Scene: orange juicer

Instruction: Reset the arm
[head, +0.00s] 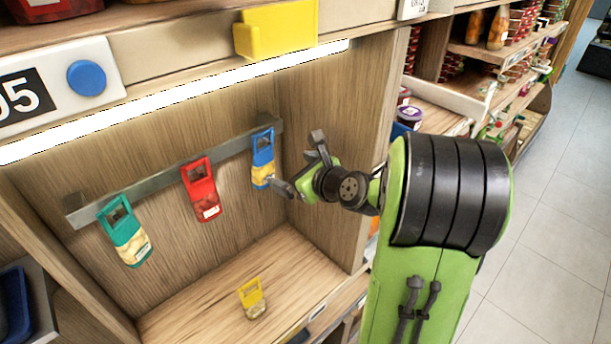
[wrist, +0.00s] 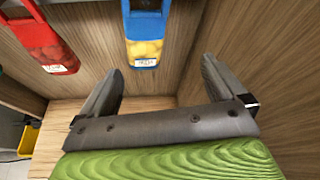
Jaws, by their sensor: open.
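My gripper (head: 303,165) is at the right side of the wooden cubby in the head view, beside the blue-topped package (head: 262,158). Its two fingers stand apart in the wrist view (wrist: 160,85), with nothing between them. The blue-topped package also shows in the wrist view (wrist: 145,35), hanging beyond the fingers, with yellow contents. My green and black arm reaches in from the right and hides part of the cubby's right edge.
A red package (head: 203,190) and a green one (head: 125,235) hang along the metal rail (head: 160,183). A yellow package (head: 252,298) is on the cubby floor. The cubby's right wall (head: 335,110) is close to my gripper. Shelves of jars stand at the right, beside open tiled floor (head: 560,200).

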